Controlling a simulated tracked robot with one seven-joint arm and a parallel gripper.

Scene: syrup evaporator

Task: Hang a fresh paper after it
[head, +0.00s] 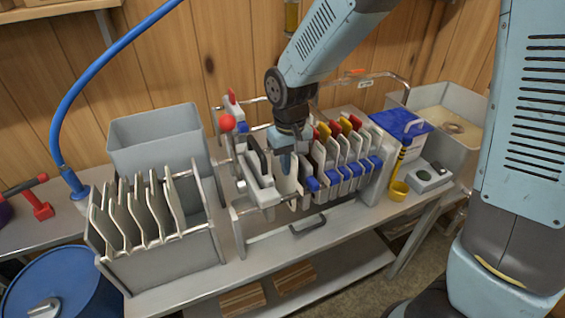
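Several cream papers (128,222), wavy-edged, stand in a grey slotted rack (165,270) at the left of the bench. The filter press (385,165) stands at the middle, with a row of pale plates (345,150) at its right, marked by blue, red and yellow tabs. A thick pale end plate (262,190) with a dark handle stands at the left of the press. My gripper (287,168) points down into the gap between that plate and the row. A pale sheet or plate (287,184) shows just below it; whether my gripper holds it is unclear. The fingers are too small to read.
An open grey bin (160,140) stands behind the rack. A blue hose (85,85) arcs over the left. A blue drum (70,290) stands below.

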